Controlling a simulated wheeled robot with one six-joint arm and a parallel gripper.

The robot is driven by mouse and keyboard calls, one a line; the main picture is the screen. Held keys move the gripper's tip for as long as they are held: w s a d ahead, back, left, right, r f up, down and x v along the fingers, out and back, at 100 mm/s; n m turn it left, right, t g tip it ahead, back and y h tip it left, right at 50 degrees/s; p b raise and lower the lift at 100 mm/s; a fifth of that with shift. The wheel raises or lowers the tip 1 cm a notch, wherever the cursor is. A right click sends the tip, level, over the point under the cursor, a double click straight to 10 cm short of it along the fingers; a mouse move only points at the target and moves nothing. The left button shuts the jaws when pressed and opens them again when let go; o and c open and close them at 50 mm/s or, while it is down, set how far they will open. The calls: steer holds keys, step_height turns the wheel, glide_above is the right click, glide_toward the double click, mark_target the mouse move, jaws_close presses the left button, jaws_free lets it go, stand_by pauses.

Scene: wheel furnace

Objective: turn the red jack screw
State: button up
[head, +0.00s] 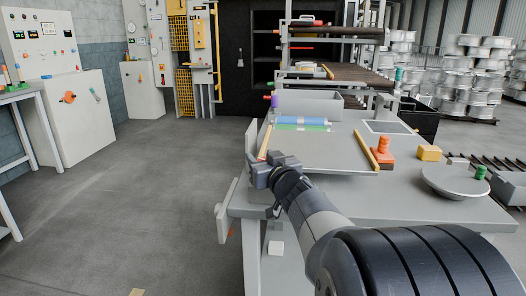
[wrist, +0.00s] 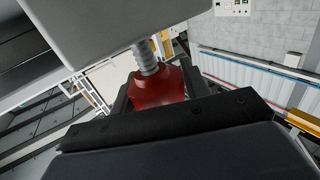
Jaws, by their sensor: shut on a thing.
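The red jack screw shows in the wrist view as a red block-like head (wrist: 158,90) with a grey threaded shaft (wrist: 147,60) rising from it to a pale grey body (wrist: 110,22). My gripper (head: 262,178) is at the left edge of the grey workbench (head: 410,182) in the head view. In the wrist view its dark fingers stand on both sides of the red head and it is shut on it. The black gripper body covers the lower part of the view. The red head cannot be made out in the head view.
On the bench lie a flat plate with yellow side rails (head: 367,150), an orange stacked piece (head: 383,148), a yellow block (head: 429,153) and a grey dish (head: 452,183). A white control cabinet (head: 68,115) stands at the left. The floor (head: 150,190) between is open.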

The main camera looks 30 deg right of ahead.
steer(key=y+p, duration=0.1)
steer(key=p, duration=0.1)
steer(key=n+y+p, duration=0.1)
steer(key=p, duration=0.1)
steer(key=shift+r, duration=0.35)
steer(key=n+y+p, duration=0.1)
steer(key=p, duration=0.1)
steer(key=n+y+p, duration=0.2)
steer(key=y+p, duration=0.1)
steer(key=shift+a+f+g+p, duration=0.1)
steer(key=shift+a+g+p, duration=0.15)
steer(key=shift+g+p, duration=0.1)
steer(key=n+y+p, duration=0.1)
steer(key=n+g+y+p, duration=0.1)
steer(key=y+p, duration=0.1)
steer(key=y, duration=0.1)
steer(key=shift+s+a+f+n+g+p, duration=0.1)
steer(key=shift+s+a+n+g+p, duration=0.05)
steer(key=shift+a+n+g+p, duration=0.2)
steer(key=shift+f+n+g+y+p, duration=0.15)
steer(key=shift+n+g+y+p, duration=0.65)
steer(key=shift+y, duration=0.3)
steer(key=shift+s+a+f, duration=0.1)
steer(key=o, duration=1)
steer(key=v, duration=1)
steer(key=shift+s+d, duration=0.2)
steer(key=shift+d, duration=0.15)
